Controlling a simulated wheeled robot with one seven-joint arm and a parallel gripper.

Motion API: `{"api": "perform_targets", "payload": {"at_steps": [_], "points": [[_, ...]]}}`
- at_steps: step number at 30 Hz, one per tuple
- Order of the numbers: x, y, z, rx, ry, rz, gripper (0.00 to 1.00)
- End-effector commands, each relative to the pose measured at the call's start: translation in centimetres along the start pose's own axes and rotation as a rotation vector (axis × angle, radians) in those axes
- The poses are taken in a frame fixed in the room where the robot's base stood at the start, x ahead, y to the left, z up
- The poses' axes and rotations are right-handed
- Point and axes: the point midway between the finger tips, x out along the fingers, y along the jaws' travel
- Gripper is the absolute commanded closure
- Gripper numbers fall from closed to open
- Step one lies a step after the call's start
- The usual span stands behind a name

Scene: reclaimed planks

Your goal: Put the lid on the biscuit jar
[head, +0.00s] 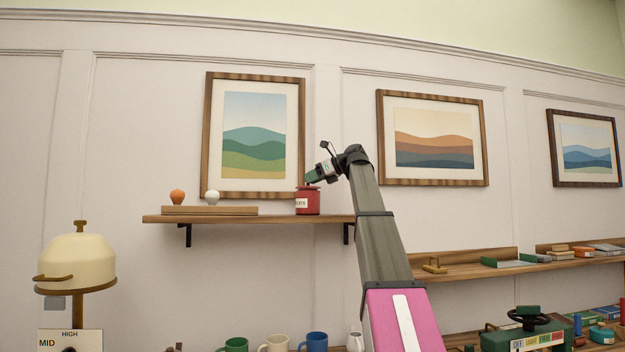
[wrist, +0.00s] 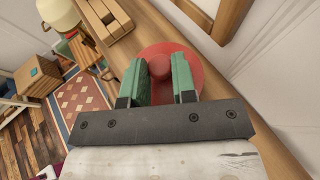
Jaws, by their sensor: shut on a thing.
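The red biscuit jar (head: 308,203), with a white label, stands upright near the right end of the wall shelf (head: 260,219). My gripper (head: 308,184) is right at the jar's top. In the wrist view its green fingers (wrist: 168,66) are shut on the knob of the round red lid (wrist: 195,55). The lid appears to be at the jar's mouth, but I cannot tell whether it rests on the rim or hangs just above it. The lid hides the jar in the wrist view.
Left of the jar, a wooden block (head: 210,210) holds an orange ball (head: 177,197) and a white ball (head: 212,197). A framed picture (head: 254,190) hangs close behind. Several mugs, including a blue one (head: 313,342), stand well below. Bare shelf lies between block and jar.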

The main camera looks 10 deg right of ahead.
Motion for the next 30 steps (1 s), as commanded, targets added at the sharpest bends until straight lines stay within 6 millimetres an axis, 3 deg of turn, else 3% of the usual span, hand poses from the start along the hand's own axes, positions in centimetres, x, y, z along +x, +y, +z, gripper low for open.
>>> {"api": "perform_targets", "payload": {"at_steps": [8, 9, 11, 17, 20, 30], "points": [[0.00, 0.00, 0.00, 0.000, 0.000, 0.000, 1.00], [0.00, 0.00, 0.00, 0.000, 0.000, 0.000, 0.65], [0.00, 0.00, 0.00, 0.000, 0.000, 0.000, 0.45], [0.00, 0.00, 0.00, 0.000, 0.000, 0.000, 0.45], [0.00, 0.00, -0.01, 0.000, 0.000, 0.000, 0.19], [-0.04, -0.02, 0.11, 0.000, 0.000, 0.000, 0.19]]}}
